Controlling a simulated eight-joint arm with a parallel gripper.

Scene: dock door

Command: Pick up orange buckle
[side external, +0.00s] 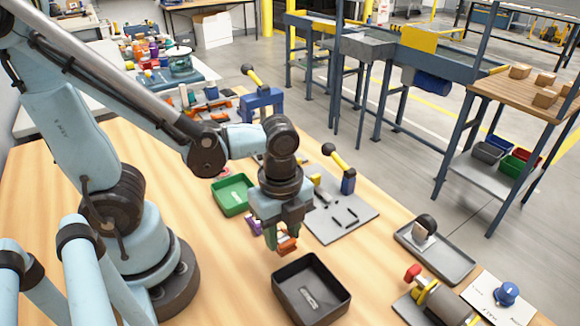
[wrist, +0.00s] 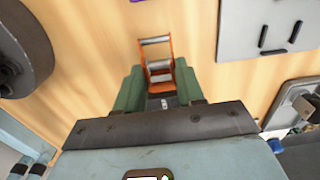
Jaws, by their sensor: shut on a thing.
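The orange buckle (wrist: 157,62) has an orange frame with silver cross bars. In the wrist view it sits between the two green fingers of my gripper (wrist: 158,88), which is shut on it. In the side external view, my gripper (side external: 279,240) points down over the table, and the orange buckle (side external: 288,244) shows at its fingertips. The buckle appears held above the wooden table, just behind the black tray; the exact height is hard to tell.
The black tray (side external: 279,287) stands in front of my gripper. A green tray (side external: 222,197) is behind left, with a purple part (side external: 253,226) nearby. A grey plate (side external: 345,225) with dark pegs lies to the right. A grey tray (side external: 455,266) is farther right.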

